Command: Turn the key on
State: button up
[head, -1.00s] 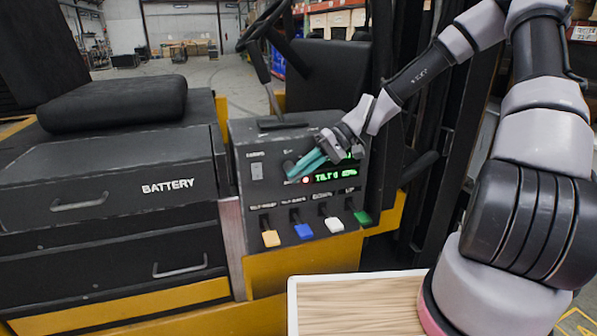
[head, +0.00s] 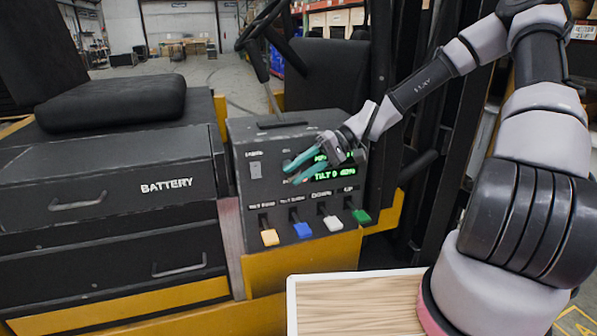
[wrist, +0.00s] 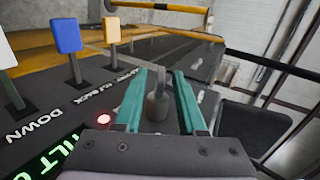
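A grey key-like piece (wrist: 157,103) with a rounded head and thin stem shows in the wrist view, standing between my teal fingers. My gripper (wrist: 160,76) is open, with one finger on either side of this piece; a gap shows at both sides. In the head view my gripper (head: 291,174) is at the upper part of the dark control panel (head: 240,190), left of the green display (head: 335,172). The key cannot be made out there, behind or beside the fingers. A red light (wrist: 103,119) glows beside the left finger in the wrist view.
Yellow (head: 270,237), blue (head: 303,230), white (head: 333,223) and green (head: 361,216) levers line the panel below the gripper. A steering wheel (head: 262,25) rises behind it. A black battery cabinet (head: 110,190) and seat (head: 115,103) stand left.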

jog(key=v, duration=1)
jog(key=shift+d+r, duration=0.2)
jog(key=shift+d, duration=0.15)
jog(key=shift+w, duration=0.1)
